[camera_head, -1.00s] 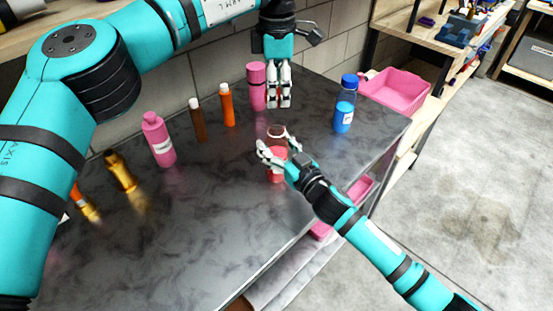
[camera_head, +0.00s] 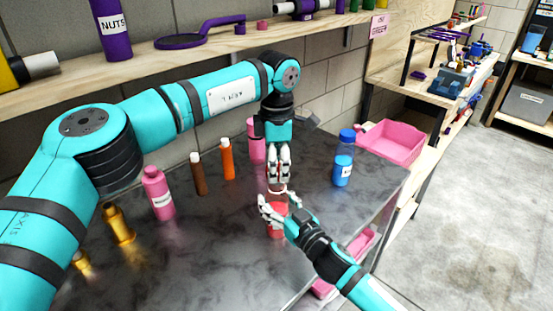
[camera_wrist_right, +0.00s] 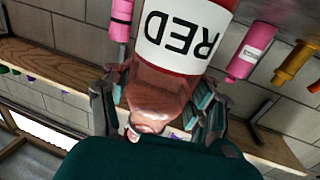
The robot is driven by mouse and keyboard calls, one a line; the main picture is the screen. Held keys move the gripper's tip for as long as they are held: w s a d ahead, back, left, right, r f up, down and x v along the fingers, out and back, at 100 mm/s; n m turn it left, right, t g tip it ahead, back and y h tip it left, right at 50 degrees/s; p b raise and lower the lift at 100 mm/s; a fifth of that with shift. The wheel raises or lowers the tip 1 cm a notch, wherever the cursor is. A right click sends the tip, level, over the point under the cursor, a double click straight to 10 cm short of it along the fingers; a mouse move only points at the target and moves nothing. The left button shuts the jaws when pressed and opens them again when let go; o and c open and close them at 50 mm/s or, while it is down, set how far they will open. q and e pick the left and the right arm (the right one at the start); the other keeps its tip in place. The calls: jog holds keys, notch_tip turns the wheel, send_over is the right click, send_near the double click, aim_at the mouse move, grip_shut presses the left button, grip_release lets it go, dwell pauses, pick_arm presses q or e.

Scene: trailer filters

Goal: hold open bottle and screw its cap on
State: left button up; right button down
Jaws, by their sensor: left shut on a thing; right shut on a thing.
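A red bottle (camera_head: 277,224) with a white label reading RED stands near the middle of the dark table. My right gripper (camera_head: 274,207) is shut around its upper part from the front right. The right wrist view shows the red bottle (camera_wrist_right: 180,65) close up between my right gripper's fingers (camera_wrist_right: 157,105). My left gripper (camera_head: 279,172) points straight down right above the bottle's mouth, its fingers shut. The cap between them is hidden, and I cannot tell whether it touches the neck.
A blue bottle (camera_head: 343,165) stands to the right, with a pink bin (camera_head: 391,142) beyond it. Pink (camera_head: 158,194), brown (camera_head: 198,176) and orange (camera_head: 227,160) bottles stand to the left. A pink bottle (camera_head: 256,142) is behind my left gripper.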

pick_arm(q)
jog(key=shift+f, duration=0.1)
dwell(0.4)
jog(key=shift+s+d+f, duration=0.1)
jog(key=shift+f, duration=0.65)
jog(key=shift+f, duration=0.6)
